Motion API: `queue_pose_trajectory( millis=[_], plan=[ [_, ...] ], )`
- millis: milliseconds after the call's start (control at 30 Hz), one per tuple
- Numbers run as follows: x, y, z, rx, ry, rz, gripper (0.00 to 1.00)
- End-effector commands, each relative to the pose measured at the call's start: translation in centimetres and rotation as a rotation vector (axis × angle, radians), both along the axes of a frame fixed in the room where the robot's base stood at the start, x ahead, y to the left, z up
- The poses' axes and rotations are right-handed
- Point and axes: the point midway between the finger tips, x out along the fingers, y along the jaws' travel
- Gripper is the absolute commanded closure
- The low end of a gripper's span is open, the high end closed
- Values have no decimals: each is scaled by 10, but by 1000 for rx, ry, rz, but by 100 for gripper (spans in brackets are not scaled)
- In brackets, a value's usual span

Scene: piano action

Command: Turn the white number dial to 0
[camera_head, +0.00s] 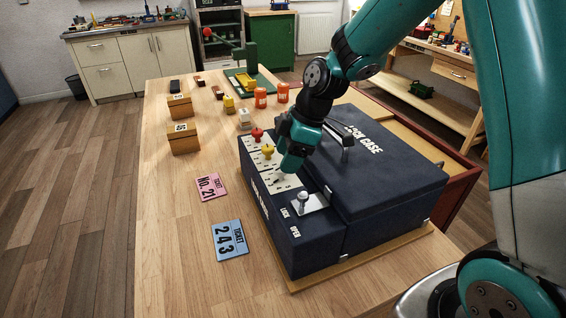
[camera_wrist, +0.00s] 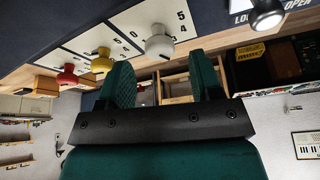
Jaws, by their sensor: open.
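The white number dial (camera_wrist: 160,44) is a rounded knob on a pale plate, with digits such as 0, 5, 4 and 3 around it in the wrist view. Its setting cannot be read. My gripper (camera_wrist: 163,78) is open. Its two green fingers point toward the dial's panel, one on each side of the dial's line, apart from the knob with nothing held. In the head view my gripper (camera_head: 287,168) hangs over the front strip of the dark lock case (camera_head: 395,180) and mostly hides the white dial.
A yellow dial (camera_head: 267,152) and a red dial (camera_head: 257,134) stand in the same row. A metal latch knob (camera_head: 303,198) sits at the other end, by LOCK and OPEN. Pink (camera_head: 211,187) and blue (camera_head: 230,240) tickets lie on the clear table front.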

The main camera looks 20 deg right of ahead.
Motion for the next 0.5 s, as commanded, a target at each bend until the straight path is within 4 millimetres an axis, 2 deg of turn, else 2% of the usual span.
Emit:
queue_pose_trajectory(
  millis=[100,200,500],
  plan=[
    [1,6,-16,0,3,1,41],
    [2,9,-23,-1,1,0,41],
    [3,11,-27,0,-1,0,41]
  ],
)
